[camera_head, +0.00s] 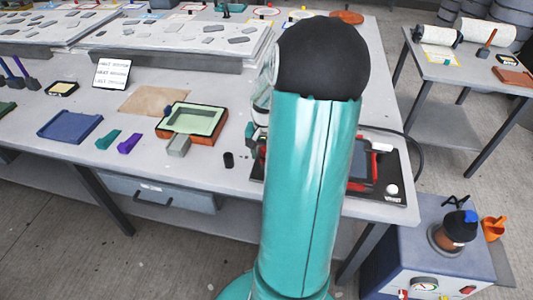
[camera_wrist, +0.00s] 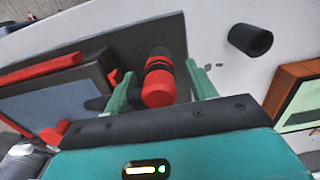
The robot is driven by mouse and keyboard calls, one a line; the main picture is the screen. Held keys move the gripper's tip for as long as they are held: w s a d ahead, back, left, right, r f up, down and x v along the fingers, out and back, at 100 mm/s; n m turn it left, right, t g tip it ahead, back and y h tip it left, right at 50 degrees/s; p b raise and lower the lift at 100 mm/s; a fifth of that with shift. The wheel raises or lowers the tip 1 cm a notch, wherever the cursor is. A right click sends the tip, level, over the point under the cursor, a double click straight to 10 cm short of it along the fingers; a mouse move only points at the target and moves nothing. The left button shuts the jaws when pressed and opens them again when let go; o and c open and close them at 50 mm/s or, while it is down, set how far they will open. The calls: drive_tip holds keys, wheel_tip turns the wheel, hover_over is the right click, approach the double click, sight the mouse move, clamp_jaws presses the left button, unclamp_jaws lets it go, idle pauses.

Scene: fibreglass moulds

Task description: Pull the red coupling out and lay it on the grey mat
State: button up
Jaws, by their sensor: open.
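In the wrist view, the red coupling (camera_wrist: 159,86) is a red cylinder with a black band and a dark far end. It lies between the two teal fingers of my gripper (camera_wrist: 160,68), which are open with a gap visible on each side of it. A dark rod joins its side at the left, by a black board with a red-edged panel. In the head view my own arm hides the coupling and most of my gripper. I cannot make out a grey mat in either view.
A short black cylinder (camera_head: 229,160) stands left of my arm; it also shows in the wrist view (camera_wrist: 250,40). The black board (camera_head: 398,170) carries red parts. A green-lined mould (camera_head: 195,120), a blue tray (camera_head: 70,126) and a brown sheet (camera_head: 155,100) lie further left.

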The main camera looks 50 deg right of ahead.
idle(0.6)
clamp_jaws()
drive_tip(key=shift+r, duration=0.15)
drive_tip(key=shift+r, duration=2.85)
